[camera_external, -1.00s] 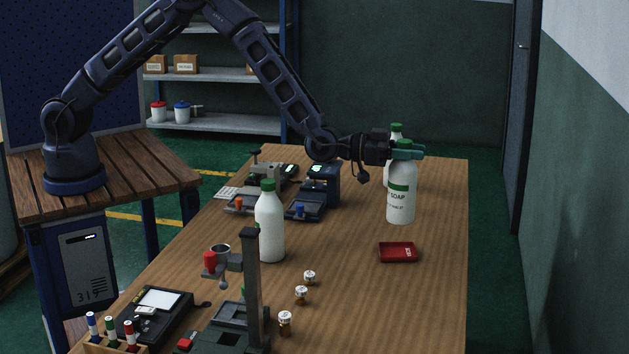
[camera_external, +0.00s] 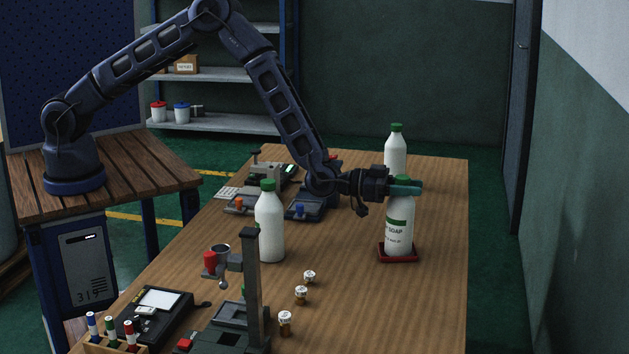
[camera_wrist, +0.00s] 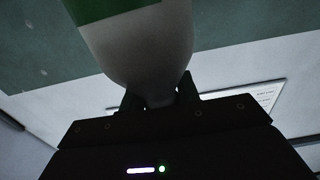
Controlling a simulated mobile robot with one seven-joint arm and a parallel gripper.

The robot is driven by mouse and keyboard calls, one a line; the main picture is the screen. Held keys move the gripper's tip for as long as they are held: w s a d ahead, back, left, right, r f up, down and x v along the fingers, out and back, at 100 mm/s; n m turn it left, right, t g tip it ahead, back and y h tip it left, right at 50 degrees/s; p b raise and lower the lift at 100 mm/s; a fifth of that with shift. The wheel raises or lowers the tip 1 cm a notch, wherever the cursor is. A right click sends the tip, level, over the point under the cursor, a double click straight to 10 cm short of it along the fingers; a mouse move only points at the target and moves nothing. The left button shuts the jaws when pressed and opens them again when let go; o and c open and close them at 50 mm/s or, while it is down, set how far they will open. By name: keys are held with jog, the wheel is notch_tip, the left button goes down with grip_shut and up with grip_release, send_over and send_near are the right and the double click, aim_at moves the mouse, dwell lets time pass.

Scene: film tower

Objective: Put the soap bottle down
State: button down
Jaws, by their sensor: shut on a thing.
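The soap bottle (camera_external: 398,232) is white with a green cap and a green label band. It stands upright over the small red tray (camera_external: 383,257), and its base appears to be on or just above the tray; I cannot tell which. My gripper (camera_external: 405,188) is shut on the bottle's neck, just below the cap. In the wrist view the bottle (camera_wrist: 145,50) fills the upper middle, with its neck between the fingers of my gripper (camera_wrist: 160,98).
A similar white bottle (camera_external: 396,150) stands behind, and another (camera_external: 269,225) stands to the left. A stand (camera_external: 252,290) and a black device (camera_external: 155,312) are at the near left. The table's right side (camera_external: 440,300) is clear.

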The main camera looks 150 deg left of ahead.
jog(key=c, duration=1)
grip_release()
jog(key=shift+f, duration=0.1)
jog(key=shift+s+d, duration=0.2)
jog(key=shift+d, duration=0.05)
jog(key=v, duration=1.1)
jog(key=shift+s+d, duration=0.1)
jog(key=shift+s, duration=0.05)
